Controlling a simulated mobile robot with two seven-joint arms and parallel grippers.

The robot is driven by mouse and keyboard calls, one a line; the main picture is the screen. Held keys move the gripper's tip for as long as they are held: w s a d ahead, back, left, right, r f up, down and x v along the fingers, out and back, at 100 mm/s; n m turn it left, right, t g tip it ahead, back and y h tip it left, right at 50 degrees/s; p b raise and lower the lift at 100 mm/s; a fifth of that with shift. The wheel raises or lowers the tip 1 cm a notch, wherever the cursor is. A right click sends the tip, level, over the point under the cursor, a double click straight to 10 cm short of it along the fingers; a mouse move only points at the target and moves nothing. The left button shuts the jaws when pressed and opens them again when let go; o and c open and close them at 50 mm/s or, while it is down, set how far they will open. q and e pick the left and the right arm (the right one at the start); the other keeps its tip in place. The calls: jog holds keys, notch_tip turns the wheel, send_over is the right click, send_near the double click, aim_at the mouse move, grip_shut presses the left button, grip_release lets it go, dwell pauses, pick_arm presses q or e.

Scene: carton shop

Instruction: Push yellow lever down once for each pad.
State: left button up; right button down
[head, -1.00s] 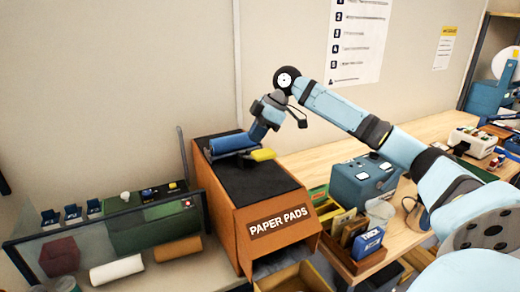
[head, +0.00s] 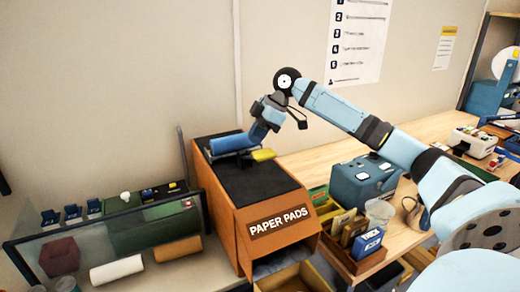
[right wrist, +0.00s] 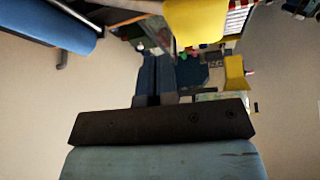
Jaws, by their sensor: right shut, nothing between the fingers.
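The orange paper pads dispenser (head: 255,217) stands on the bench in the head view, with a dark top and an open front slot. The yellow lever (head: 263,155) shows at its top, and a yellow part also fills the top of the right wrist view (right wrist: 198,22). A blue cylinder (head: 232,143) lies beside the lever. My right gripper (head: 256,138) points down above the dispenser top, close to the lever and cylinder. Its shut, empty fingers show in the right wrist view (right wrist: 155,78). I cannot tell whether it touches the lever. My left gripper is out of view.
An open yellow-edged bin (head: 292,278) sits below the slot; I see no pad clearly in it. A blue machine (head: 362,182) and a wooden holder of cards (head: 352,262) stand to the right. A glass-fronted station with rolls (head: 117,270) is at left.

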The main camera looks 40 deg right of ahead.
aim_at(261, 151)
jog(key=shift+s+f, duration=0.2)
jog(key=shift+f, duration=0.05)
dwell(0.3)
jog(key=shift+s+a+f+b, duration=0.15)
jog(key=shift+s+f+b, duration=0.2)
jog(key=shift+f, duration=0.4)
jog(key=shift+s+a+f+b, duration=0.1)
jog(key=shift+s+f+b, duration=0.3)
jog(key=shift+f, duration=0.4)
jog(key=shift+s+a+f+b, duration=0.15)
jog(key=shift+s+f+b, duration=0.2)
jog(key=shift+f, duration=0.4)
dwell(2.2)
jog(key=shift+r, duration=0.1)
jog(key=shift+w+r+p, duration=0.2)
jog(key=shift+r+p, duration=0.35)
jog(key=shift+p, duration=0.2)
jog(key=r+p, duration=0.1)
jog(key=w+p, duration=0.1)
jog(key=r+p, duration=0.1)
jog(key=shift+w+d+r+p, duration=0.2)
jog(key=shift+d+r+p, duration=0.05)
jog(key=shift+r+p, duration=0.05)
jog(key=shift+w+d+r+p, duration=0.1)
jog(key=shift+w+r+p, duration=0.15)
jog(key=shift+r+p, duration=0.6)
jog(key=shift+p, duration=0.15)
jog(key=shift+w, duration=0.1)
